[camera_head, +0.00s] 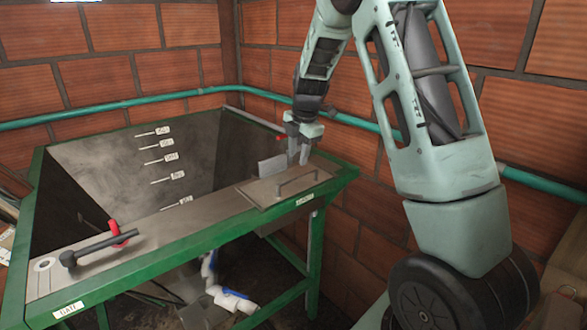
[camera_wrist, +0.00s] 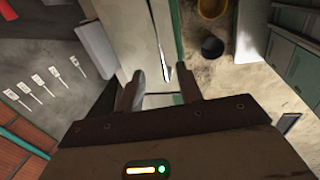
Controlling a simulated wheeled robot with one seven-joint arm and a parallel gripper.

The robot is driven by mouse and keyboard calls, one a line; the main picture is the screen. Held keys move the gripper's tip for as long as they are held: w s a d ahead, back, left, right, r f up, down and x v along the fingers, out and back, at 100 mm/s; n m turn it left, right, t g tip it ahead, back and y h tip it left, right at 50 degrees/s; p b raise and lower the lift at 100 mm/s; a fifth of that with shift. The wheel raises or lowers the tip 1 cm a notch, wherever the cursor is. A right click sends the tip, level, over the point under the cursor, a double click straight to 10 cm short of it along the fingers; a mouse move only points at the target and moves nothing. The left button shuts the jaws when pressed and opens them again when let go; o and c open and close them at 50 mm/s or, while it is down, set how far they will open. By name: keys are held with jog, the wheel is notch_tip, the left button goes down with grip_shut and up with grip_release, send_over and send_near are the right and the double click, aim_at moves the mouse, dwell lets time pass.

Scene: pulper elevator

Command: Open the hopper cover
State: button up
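The hopper cover (camera_head: 262,196) is a flat grey metal plate on the right end of the hopper's top ledge. It lies flat, with a dark bar handle (camera_head: 297,182) along its front part. My gripper (camera_head: 298,157) is just above and behind the handle, pointing down. In the wrist view my gripper (camera_wrist: 164,92) has its two fingers apart with nothing held between them. A thin bar, apparently the handle, shows ahead of the fingertips. Whether a finger touches the cover cannot be told.
The green-framed hopper (camera_head: 180,255) has several white level tags on its inner wall. A dark lever (camera_head: 98,248) with a red part is at the ledge's left end. A small upright grey plate (camera_head: 271,166) stands beside my gripper. A teal pipe (camera_head: 130,103) runs along the brick walls.

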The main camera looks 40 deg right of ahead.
aim_at(295, 179)
jog(key=f+p, duration=0.1)
jog(key=f, duration=0.2)
jog(key=w+f, duration=0.1)
jog(key=f, duration=0.3)
jog(key=shift+w+f+p, duration=0.15)
jog(key=shift+w+p, duration=0.05)
jog(key=shift+p, duration=0.2)
grip_shut()
jog(key=shift+s, duration=0.1)
